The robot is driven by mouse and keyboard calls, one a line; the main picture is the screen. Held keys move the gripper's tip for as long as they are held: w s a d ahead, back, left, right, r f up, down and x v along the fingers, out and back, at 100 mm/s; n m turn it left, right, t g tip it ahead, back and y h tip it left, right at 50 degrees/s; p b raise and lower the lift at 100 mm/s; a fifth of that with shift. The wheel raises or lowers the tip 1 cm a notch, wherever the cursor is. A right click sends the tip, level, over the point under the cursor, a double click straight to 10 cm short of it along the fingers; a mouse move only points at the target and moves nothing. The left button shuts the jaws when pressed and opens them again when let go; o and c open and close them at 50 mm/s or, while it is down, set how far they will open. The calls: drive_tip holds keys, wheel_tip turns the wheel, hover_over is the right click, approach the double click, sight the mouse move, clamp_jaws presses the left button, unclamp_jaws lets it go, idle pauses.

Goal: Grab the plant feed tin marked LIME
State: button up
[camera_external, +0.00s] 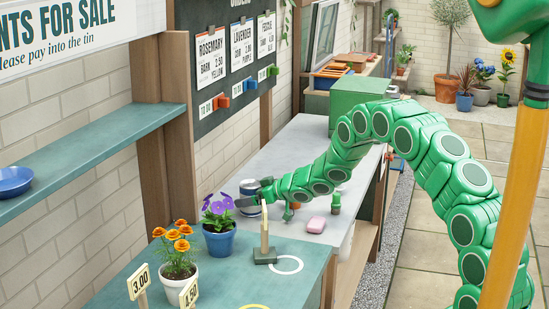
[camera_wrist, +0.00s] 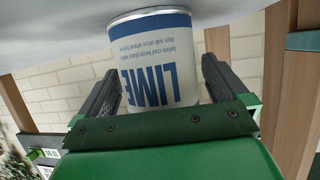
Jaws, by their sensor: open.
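The tin marked LIME (camera_wrist: 165,60), white with a blue band, fills the middle of the wrist view, where its lettering appears upside down. In the external view the tin (camera_external: 249,186) stands on the grey worktop (camera_external: 290,157) close to the wall. My gripper (camera_wrist: 161,75) has one dark finger on each side of the tin. A narrow gap shows beside the right finger; the left finger is very close to the tin, and I cannot tell if it touches.
A purple flower in a blue pot (camera_external: 219,243) stands just in front of the tin. Marigolds in a white pot (camera_external: 179,284) are nearer.

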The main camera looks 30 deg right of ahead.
sight(255, 184)
drive_tip(key=shift+c, duration=0.5)
drive_tip(key=c, duration=1.1)
drive_tip(key=shift+r, duration=0.1)
drive_tip(key=shift+r, duration=0.45)
wheel_tip(255, 184, up, 2)
drive_tip(key=shift+r, duration=0.25)
drive_tip(key=shift+s+d+r, duration=0.45)
drive_tip(key=shift+s+r, duration=1.1)
drive_tip(key=shift+s, duration=0.75)
drive_tip(key=shift+s+d+r, duration=0.45)
drive_tip(key=shift+s+r, duration=1.15)
drive_tip(key=shift+s, duration=0.65)
drive_tip(key=shift+s+d+r, duration=0.45)
drive_tip(key=shift+s+r, duration=1.1)
drive_tip(key=shift+s, duration=0.75)
